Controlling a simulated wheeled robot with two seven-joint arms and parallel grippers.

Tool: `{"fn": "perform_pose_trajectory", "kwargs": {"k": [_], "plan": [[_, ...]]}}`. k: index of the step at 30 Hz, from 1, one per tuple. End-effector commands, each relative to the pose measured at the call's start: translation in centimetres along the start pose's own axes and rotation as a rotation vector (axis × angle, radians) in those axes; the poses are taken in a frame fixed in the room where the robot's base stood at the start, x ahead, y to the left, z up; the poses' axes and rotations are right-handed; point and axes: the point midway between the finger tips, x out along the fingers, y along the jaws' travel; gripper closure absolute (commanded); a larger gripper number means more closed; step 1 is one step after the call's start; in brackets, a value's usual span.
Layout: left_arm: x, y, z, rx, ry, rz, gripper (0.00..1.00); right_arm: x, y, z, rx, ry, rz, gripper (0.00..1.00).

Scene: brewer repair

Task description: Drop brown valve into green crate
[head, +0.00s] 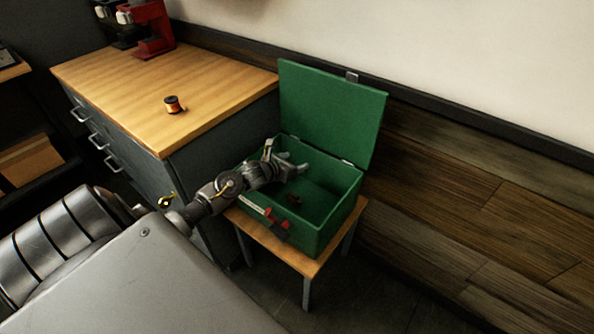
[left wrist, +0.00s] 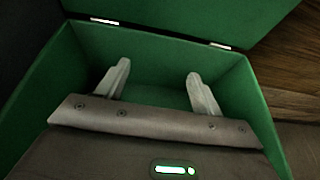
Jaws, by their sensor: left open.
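The green crate (head: 345,208) stands with its lid up on a small wooden stool. The valve does not show in that view; the gripper body hides part of the crate. My right gripper is not in view.
A wooden-topped cabinet (head: 215,90) stands left of the crate, with a copper-coloured spool (head: 174,104) and a red machine (head: 150,28) on it. A red-handled item (head: 277,221) is at the crate's front. The stool (head: 318,262) stands near the wood-panelled wall.

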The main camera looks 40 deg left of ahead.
Motion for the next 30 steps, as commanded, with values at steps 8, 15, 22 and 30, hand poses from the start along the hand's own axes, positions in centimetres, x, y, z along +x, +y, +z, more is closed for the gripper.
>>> {"fn": "perform_pose_trajectory", "kwargs": {"k": [8,15,22,30], "plan": [[-5.7,0.0,-0.1,0.005,0.002,-0.001,0.33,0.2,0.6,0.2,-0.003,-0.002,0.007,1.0],[-8.7,0.0,-0.1,0.001,0.001,0.0,0.33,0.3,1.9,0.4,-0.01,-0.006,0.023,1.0],[-9.3,0.0,0.1,0.001,-0.001,0.0,0.33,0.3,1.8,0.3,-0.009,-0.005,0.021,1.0],[-9.2,0.0,0.1,0.0,-0.001,0.0,0.33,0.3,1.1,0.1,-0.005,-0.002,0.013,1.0]]}}
